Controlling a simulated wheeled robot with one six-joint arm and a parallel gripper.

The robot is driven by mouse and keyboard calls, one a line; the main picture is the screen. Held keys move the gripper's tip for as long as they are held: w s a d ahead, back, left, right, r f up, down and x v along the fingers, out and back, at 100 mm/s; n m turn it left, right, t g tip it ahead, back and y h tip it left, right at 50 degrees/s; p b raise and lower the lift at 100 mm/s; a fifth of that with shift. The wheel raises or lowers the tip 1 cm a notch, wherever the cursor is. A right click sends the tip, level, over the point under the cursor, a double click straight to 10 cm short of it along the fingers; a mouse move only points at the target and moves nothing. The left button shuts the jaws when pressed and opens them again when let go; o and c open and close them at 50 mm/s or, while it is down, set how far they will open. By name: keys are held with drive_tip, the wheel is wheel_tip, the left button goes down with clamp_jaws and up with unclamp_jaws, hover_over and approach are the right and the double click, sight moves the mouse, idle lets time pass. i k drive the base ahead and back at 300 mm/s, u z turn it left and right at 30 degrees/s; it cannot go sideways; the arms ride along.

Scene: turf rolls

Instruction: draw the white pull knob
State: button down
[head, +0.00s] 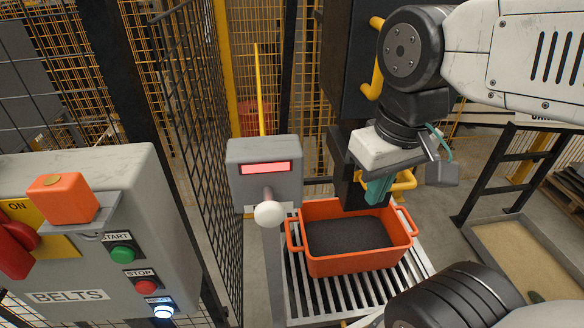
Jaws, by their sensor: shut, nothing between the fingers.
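The white pull knob (269,214) is a round ball on a short stem. It sticks out from the front of a grey box (264,152) with a lit red display (265,168), on a post. My gripper (377,191) has teal fingers and appears to the right of the knob and slightly higher in the picture, apart from it. It is shut and empty, above the back right part of the orange crate in the head view. Part of the label behind the knob is hidden.
An orange crate (358,264) with dark fill stands on a roller conveyor (309,298), just right of the knob. A grey control panel (92,240) with buttons is at the left. A dark mesh fence (197,130) stands between panel and box. Yellow handles (376,60) are near my arm.

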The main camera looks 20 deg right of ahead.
sight(270, 214)
drive_tip(key=z, duration=0.6)
drive_tip(key=k, duration=1)
drive_tip(key=u, duration=0.65)
